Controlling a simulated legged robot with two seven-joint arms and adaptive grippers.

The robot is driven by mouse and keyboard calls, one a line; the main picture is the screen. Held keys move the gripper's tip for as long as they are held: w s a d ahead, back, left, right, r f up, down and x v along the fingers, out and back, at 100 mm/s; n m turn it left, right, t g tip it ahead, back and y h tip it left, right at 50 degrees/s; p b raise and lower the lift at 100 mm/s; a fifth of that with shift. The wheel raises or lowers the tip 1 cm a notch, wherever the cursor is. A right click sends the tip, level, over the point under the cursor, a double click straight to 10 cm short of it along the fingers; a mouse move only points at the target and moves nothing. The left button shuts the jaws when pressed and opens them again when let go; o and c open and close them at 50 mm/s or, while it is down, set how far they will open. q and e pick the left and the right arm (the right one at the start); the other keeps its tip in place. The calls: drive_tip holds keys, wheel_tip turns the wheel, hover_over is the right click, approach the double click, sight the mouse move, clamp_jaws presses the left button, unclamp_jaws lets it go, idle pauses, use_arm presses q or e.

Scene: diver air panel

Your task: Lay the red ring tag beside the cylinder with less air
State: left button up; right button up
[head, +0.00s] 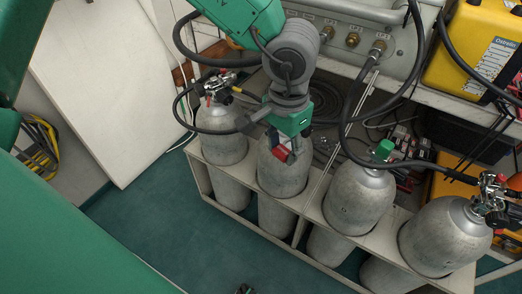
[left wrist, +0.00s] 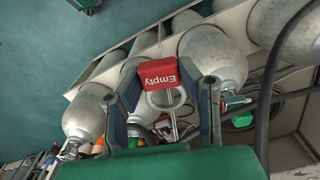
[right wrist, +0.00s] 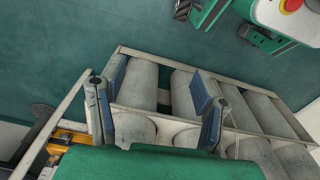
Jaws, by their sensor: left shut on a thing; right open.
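The red ring tag (head: 281,152) is in my left gripper (head: 287,140), above the second cylinder from the left (head: 284,176). In the left wrist view the tag (left wrist: 159,72) reads "Empty", and its pale ring (left wrist: 166,98) lies between the fingers (left wrist: 168,84). Grey cylinders stand in a rack: the leftmost (head: 221,143) and rightmost (head: 444,240) have valves with black hoses; the third (head: 358,200) has a green cap. The second one's top is hidden by my gripper. No gauge reading is legible. My right gripper (right wrist: 158,84) is open and empty, facing the rack.
The pale rack (head: 232,212) holds the cylinders close together. Black hoses (head: 347,115) loop around them. A grey panel with brass fittings (head: 353,39) and a yellow case (head: 472,45) are behind. A white board (head: 100,80) stands left.

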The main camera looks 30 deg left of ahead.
drive_tip(key=shift+d, duration=0.1)
drive_tip(key=shift+c, duration=0.6)
drive_tip(key=w+a+r+n+t+y, duration=0.3)
drive_tip(key=w+a+r+t+y, duration=0.1)
drive_tip(key=w+a+r, duration=1.1)
drive_tip(key=a+r+n+t+y, duration=0.2)
drive_tip(key=a+r, duration=0.5)
drive_tip(key=r, duration=0.3)
drive_tip(key=a+r+n+t+y, duration=0.1)
drive_tip(key=a+r+n+y, duration=0.15)
drive_tip(key=a+r, duration=0.55)
use_arm(q)
drive_tip(key=w+d+r+m, duration=0.2)
drive_tip(key=d+r+m, duration=0.2)
drive_tip(key=d+r, duration=0.2)
drive_tip(key=d, duration=0.2)
drive_tip(key=shift+w+d+m, duration=0.25)
drive_tip(key=shift+d+m, duration=0.05)
drive_tip(key=shift+d, duration=0.05)
use_arm(e)
drive_tip(key=x, duration=1)
drive_tip(key=shift+w+t+h, duration=0.3)
drive_tip(key=shift+w+h, duration=0.1)
drive_tip(key=shift+h, duration=0.05)
